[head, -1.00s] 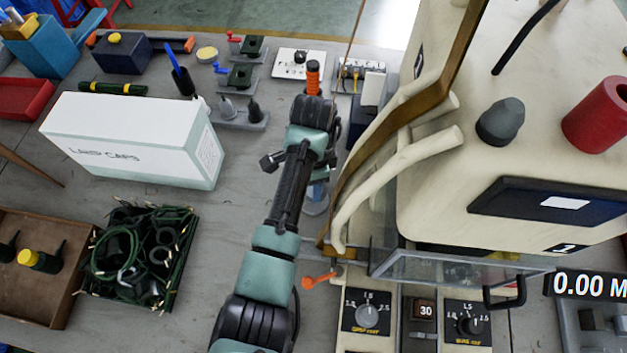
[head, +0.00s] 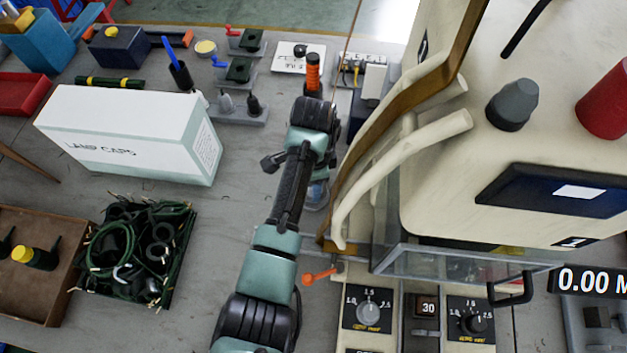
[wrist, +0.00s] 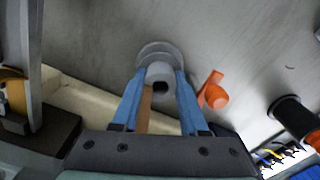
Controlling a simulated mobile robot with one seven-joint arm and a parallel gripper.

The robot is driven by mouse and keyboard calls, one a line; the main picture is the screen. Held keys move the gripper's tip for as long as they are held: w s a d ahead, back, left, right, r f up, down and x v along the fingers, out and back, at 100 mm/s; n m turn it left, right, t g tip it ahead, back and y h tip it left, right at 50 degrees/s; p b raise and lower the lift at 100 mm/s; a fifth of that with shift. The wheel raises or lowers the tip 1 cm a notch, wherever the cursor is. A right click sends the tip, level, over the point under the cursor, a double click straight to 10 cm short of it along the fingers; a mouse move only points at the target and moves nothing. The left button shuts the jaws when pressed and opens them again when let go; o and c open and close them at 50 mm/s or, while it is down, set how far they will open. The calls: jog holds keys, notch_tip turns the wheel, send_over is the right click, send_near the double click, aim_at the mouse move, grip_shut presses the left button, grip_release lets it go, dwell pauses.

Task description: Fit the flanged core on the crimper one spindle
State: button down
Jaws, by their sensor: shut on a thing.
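My gripper (wrist: 158,92) has two blue fingers, shut on the flanged core (wrist: 160,52), a grey round piece with a wide flange and a dark bore facing the wrist camera. In the head view the gripper and core are mostly hidden behind my arm; a little of the grey core (head: 316,200) shows left of the machine. Crimper one (head: 440,190) is the large cream machine marked 1 at the right, with a clear guard (head: 440,262) at its front. I cannot make out its spindle in either view. The core is held above the grey bench, apart from the guard.
Pale curved tubes (head: 400,165) hang nearby.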

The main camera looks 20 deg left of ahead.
jog(key=shift+f+b, duration=0.5)
jog(key=shift+f, duration=0.4)
jog(key=shift+c, duration=1.8)
grip_release()
jog(key=shift+r, duration=0.1)
notch_tip(320, 180, up, 13)
jog(key=p, duration=0.2)
